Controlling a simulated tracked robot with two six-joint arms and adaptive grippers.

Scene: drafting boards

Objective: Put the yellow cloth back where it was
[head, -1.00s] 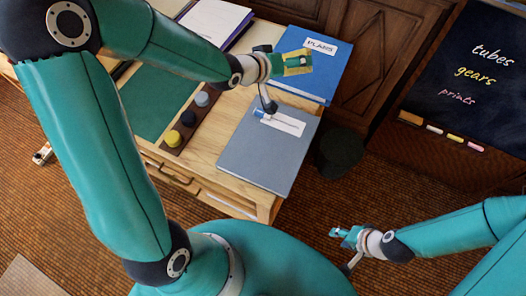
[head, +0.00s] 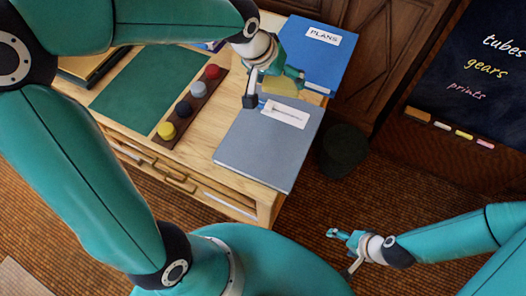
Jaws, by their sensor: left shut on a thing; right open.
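My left gripper (head: 274,88) is shut on the yellow cloth (head: 281,87), a small yellow patch between its fingers. The gripper hides part of the cloth. They show over the border between the blue PLANS folder (head: 312,62) and the grey folder (head: 265,150); I cannot tell how high above them the cloth is. My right gripper (head: 343,252) is open and empty, low at the right, in front of the desk and away from it.
The wooden desk (head: 215,176) carries a green mat (head: 150,90) and a dark rack (head: 189,112) with yellow, dark, grey and red round pieces. A dark bin (head: 343,150) stands right of the desk. A chalkboard (head: 470,80) with chalks on its ledge stands at the right.

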